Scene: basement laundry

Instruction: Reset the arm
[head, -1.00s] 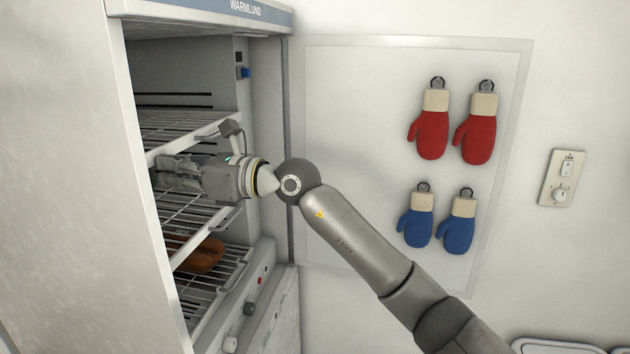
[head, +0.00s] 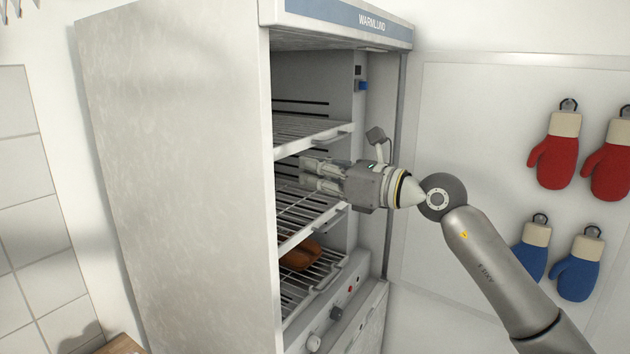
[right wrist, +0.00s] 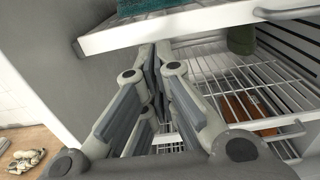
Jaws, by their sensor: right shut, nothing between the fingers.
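My right gripper (head: 303,175) comes in from the right at the open front of the drying cabinet (head: 175,170), level with its middle racks. Its fingers are closed together with nothing between them. In the right wrist view the shut fingers (right wrist: 153,72) point toward the cabinet, just below the front edge of a white shelf (right wrist: 190,22).
A brown item (head: 300,255) lies on a lower rack. Red mitts (head: 555,155) and blue mitts (head: 578,270) hang on the right wall.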

